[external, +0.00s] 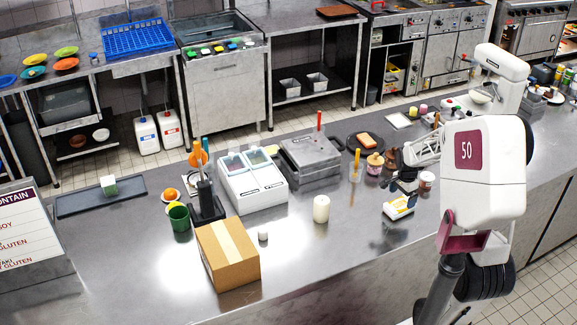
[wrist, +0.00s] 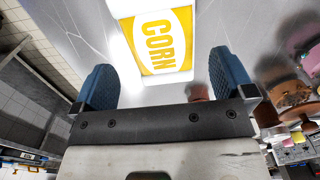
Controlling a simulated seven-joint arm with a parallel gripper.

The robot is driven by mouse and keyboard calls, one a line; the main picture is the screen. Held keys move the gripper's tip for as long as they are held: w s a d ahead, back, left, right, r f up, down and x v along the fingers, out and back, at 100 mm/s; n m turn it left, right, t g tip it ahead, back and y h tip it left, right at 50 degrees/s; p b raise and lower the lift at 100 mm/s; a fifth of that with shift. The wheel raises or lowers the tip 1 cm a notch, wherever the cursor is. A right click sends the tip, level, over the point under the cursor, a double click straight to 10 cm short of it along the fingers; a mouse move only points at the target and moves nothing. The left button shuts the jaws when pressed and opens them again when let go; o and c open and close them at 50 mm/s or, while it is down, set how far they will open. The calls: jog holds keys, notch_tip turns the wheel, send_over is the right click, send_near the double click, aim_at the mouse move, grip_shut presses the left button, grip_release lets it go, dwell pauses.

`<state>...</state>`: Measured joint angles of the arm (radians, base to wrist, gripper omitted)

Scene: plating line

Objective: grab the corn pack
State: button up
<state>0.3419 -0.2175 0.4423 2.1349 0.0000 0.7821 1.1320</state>
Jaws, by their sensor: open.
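The corn pack (external: 400,206) is a small white and yellow box on the steel counter, right of the middle in the external view. In the wrist view its yellow face with the word CORN (wrist: 163,42) is at the top centre, beyond the fingertips and in line with the gap between them. My gripper (external: 407,190) is just over the pack in the external view. In the wrist view my gripper (wrist: 160,80) shows two blue pads set wide apart, with nothing between them. Whether a finger touches the pack cannot be told.
A white cylinder (external: 321,208) stands left of the pack. A cardboard box (external: 228,254) is at the front left. The counter in front of the pack is clear.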

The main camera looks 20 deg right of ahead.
aim_at(400, 204)
jog(key=shift+f, duration=0.25)
jog(key=shift+f, duration=2.55)
jog(key=c, duration=1)
jog(key=shift+r, duration=0.2)
jog(key=shift+r, duration=0.55)
notch_tip(400, 204, up, 2)
jog(key=s+a, duration=0.1)
jog(key=s, duration=0.4)
jog(key=s+a+r, duration=0.1)
jog(key=s+a, duration=0.1)
jog(key=s, duration=0.3)
jog(key=s+a, duration=0.2)
jog(key=s, duration=0.3)
jog(key=shift+a+r, duration=0.1)
jog(key=shift+r, duration=0.15)
